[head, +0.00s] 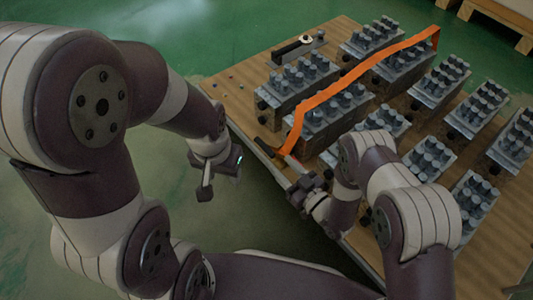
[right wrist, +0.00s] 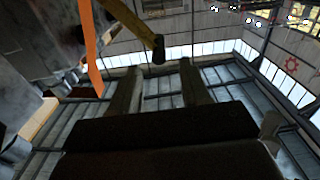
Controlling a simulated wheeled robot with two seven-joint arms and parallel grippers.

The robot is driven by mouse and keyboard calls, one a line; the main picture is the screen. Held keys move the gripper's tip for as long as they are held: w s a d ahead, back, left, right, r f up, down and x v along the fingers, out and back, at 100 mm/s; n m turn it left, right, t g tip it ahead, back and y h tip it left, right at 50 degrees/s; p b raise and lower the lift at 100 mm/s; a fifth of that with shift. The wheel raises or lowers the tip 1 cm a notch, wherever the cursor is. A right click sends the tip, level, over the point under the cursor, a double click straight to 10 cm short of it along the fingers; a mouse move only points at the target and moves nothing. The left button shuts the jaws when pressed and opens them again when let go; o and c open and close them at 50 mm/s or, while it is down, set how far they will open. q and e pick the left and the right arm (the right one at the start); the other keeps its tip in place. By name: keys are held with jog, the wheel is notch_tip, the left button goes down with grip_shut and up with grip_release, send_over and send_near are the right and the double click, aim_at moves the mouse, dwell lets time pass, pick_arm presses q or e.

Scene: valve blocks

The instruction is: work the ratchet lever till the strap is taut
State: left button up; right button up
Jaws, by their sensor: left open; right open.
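An orange strap (head: 355,75) runs over the valve blocks (head: 318,118) from the far edge of the wooden pallet down to its near edge. A dark lever (head: 265,147) lies at the strap's near end. My right gripper (head: 302,188) is open and empty, just below the strap's near end. In the right wrist view its fingers (right wrist: 160,85) stand apart, with a yellowish bar with a black tip (right wrist: 158,48) just beyond them, likely the lever; the strap (right wrist: 92,55) hangs to the left. My left gripper (head: 222,176) is open and empty, left of the pallet's near edge.
Several more valve blocks (head: 440,82) stand in rows on the wooden pallet (head: 235,92). A dark bar-shaped tool (head: 293,48) and small coloured bits lie at its far left. Another pallet (head: 500,25) is at the top right. The green floor (head: 185,60) is clear on the left.

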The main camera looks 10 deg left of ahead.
aim_at(265, 149)
jog(key=b+x, duration=0.3)
jog(key=x, duration=0.4)
jog(key=shift+w+a+f, duration=0.2)
jog(key=shift+w+a, duration=0.05)
jog(key=shift+a, duration=0.05)
jog(key=shift+w+a+r+b, duration=0.2)
jog(key=shift+w+a+b, duration=0.1)
jog(key=shift+w+a, duration=0.15)
jog(key=shift+s, duration=0.1)
grip_shut()
